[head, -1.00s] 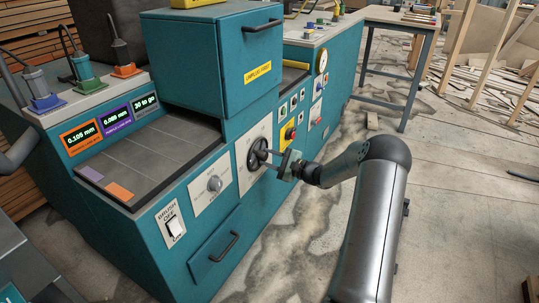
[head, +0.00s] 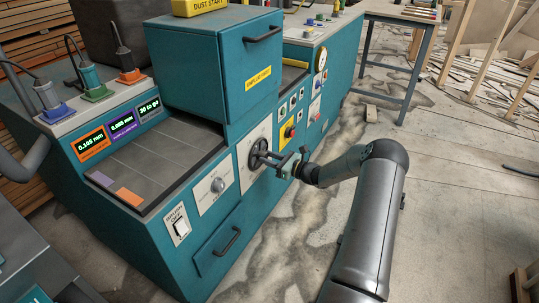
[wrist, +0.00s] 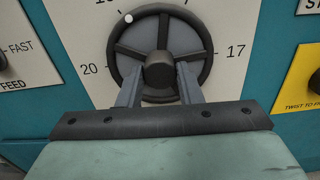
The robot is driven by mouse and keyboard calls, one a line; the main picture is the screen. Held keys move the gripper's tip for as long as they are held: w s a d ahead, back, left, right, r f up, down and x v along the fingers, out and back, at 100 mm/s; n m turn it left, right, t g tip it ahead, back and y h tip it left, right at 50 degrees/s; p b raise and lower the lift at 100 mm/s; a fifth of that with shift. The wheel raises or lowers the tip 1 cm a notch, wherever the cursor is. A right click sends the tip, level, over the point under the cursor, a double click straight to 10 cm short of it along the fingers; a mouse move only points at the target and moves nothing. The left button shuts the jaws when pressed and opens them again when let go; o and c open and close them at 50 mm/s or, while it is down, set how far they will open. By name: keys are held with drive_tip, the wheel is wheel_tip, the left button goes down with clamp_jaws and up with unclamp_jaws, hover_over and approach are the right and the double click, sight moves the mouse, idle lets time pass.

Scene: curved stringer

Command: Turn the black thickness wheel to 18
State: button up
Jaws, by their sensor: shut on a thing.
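The black thickness wheel (head: 259,152) sits on a white dial plate on the teal machine's front. In the wrist view the spoked wheel (wrist: 203,62) fills the top middle, with a white dot (wrist: 128,18) on its rim at the upper left. The number 20 (wrist: 89,70) is to its left and 17 (wrist: 235,51) to its right; the numbers above are cut off by the frame edge. My gripper (wrist: 160,74) is shut with one finger on each side of the wheel's hub. In the head view my gripper (head: 270,160) reaches the wheel from the right.
A feed knob plate (head: 210,197) and brush switch (head: 177,224) are left of the wheel. A yellow plate with a red knob (head: 290,131) is close on its right. A drawer handle (head: 226,243) sticks out below.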

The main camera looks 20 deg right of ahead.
drive_tip(key=m+p, duration=0.2)
drive_tip(key=m, duration=0.3)
drive_tip(key=shift+m, duration=0.3)
drive_tip(key=m+p, duration=0.2)
drive_tip(key=m, duration=0.2)
drive_tip(key=shift+m, duration=0.4)
drive_tip(key=shift+f, duration=0.1)
drive_tip(key=o, duration=1)
drive_tip(key=shift+s+d, duration=0.1)
drive_tip(key=v, duration=1.7)
drive_tip(key=shift+s, duration=0.1)
drive_tip(key=shift+r, duration=0.2)
